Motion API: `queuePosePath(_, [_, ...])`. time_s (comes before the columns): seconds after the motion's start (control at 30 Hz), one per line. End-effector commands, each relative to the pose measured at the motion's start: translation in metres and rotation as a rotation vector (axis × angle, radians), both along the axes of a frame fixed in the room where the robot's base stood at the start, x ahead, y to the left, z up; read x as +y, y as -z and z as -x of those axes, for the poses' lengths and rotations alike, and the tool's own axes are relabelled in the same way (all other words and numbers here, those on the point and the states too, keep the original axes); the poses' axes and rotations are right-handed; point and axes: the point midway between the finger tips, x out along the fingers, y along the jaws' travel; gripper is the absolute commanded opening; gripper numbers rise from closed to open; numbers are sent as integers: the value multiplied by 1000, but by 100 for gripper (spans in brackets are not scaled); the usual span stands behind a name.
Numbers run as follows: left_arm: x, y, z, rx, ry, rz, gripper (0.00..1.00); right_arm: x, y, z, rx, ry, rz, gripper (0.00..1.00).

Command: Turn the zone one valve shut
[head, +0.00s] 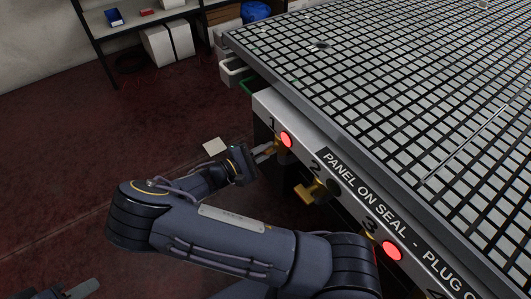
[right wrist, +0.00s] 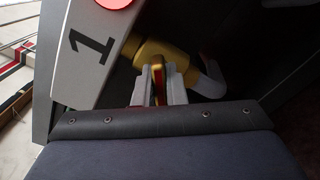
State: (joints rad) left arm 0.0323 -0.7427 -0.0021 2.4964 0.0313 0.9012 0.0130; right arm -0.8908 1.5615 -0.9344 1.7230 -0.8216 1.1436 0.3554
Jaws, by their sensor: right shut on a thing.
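The zone one valve is a yellow fitting (right wrist: 150,52) beside the big number 1 in the right wrist view. It also shows below the first lamp in the head view (head: 281,149). My right gripper (right wrist: 158,80) is shut on the valve's yellow handle, which shows edge-on between the two pale fingers. In the head view my right gripper (head: 268,153) reaches the valve from the left. The lamp (head: 287,140) by number 1 glows red. A grey part of my left gripper (head: 80,289) shows at the bottom left edge; its jaws cannot be made out.
The zone two valve (head: 312,192) has a dark lamp (head: 334,187). The zone three lamp (head: 392,251) glows red. The grid table (head: 400,90) overhangs the panel. Bins (head: 235,72) and a shelf (head: 150,22) stand at the back. The red floor at left is mostly clear.

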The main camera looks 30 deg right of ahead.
Motion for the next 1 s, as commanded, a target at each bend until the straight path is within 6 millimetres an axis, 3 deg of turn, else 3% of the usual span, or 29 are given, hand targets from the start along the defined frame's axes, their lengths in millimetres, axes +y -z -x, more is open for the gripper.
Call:
queuePosePath(0.5, [0, 33, 0, 0, 0, 0, 36, 0, 5, 1, -451, -2, -35, 0])
queuePosePath(1.0, [0, 44, 0, 0, 0, 0, 36, 0, 5, 2, -644, 1, -52, 0])
